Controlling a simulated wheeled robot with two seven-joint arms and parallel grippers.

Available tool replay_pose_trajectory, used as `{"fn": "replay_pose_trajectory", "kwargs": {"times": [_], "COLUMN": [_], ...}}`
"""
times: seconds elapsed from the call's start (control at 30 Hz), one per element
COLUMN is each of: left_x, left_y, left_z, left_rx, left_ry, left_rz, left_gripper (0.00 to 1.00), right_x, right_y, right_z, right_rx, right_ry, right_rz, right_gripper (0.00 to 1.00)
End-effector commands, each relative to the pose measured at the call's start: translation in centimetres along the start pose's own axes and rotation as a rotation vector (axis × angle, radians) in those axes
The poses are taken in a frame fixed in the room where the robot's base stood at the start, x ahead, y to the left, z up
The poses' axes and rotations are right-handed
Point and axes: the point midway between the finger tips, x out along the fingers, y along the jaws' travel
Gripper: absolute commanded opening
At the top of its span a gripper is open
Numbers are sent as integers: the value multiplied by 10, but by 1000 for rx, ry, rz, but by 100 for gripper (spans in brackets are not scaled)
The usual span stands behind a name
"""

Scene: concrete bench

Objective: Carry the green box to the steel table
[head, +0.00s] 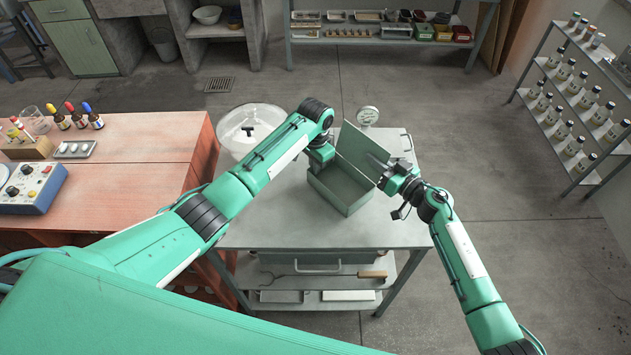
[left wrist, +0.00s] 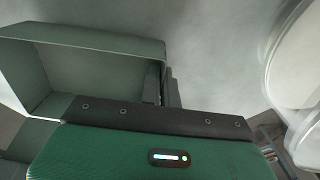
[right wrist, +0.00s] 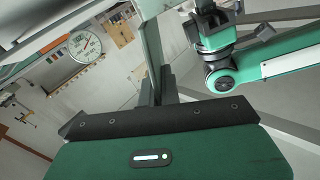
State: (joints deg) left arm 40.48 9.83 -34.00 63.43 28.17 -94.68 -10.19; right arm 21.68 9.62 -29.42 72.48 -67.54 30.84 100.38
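The green box (head: 341,190) is a grey-green open-topped box with its lid (head: 364,150) standing up at its right-hand back side. It appears to rest on the steel table (head: 285,232), near the middle. My left gripper (head: 320,160) is at the box's left back wall. In the left wrist view its fingers (left wrist: 162,90) lie on either side of the wall of the box (left wrist: 90,55). My right gripper (head: 384,170) is at the lid's right edge. In the right wrist view its fingers (right wrist: 157,88) lie close around the lid (right wrist: 152,48).
A round dial scale (head: 367,116) and a clear glass dome (head: 250,128) stand behind the box. A red-topped bench (head: 140,160) with bottles is at the left. A bottle rack (head: 570,105) is at the far right. The front of the steel table top is clear.

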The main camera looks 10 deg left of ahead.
Motion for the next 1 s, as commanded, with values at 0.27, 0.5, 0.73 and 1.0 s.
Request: {"fn": "replay_pose_trajectory", "kwargs": {"times": [0.27,0.5,0.73,1.0], "left_x": [11,11,4,-48], "left_y": [0,0,0,-1], "left_z": [0,0,-1,-1], "left_rx": [0,0,1,0], "left_ry": [1,0,1,5], "left_rz": [1,0,0,-2], "left_gripper": [8,24,24,24], "right_x": [0,0,0,0], "right_y": [3,3,3,3], "right_z": [11,10,10,10], "right_rx": [0,0,0,0], "right_ry": [0,0,0,0], "right_rz": [0,0,0,0], "right_gripper": [10,26,26,26]}}
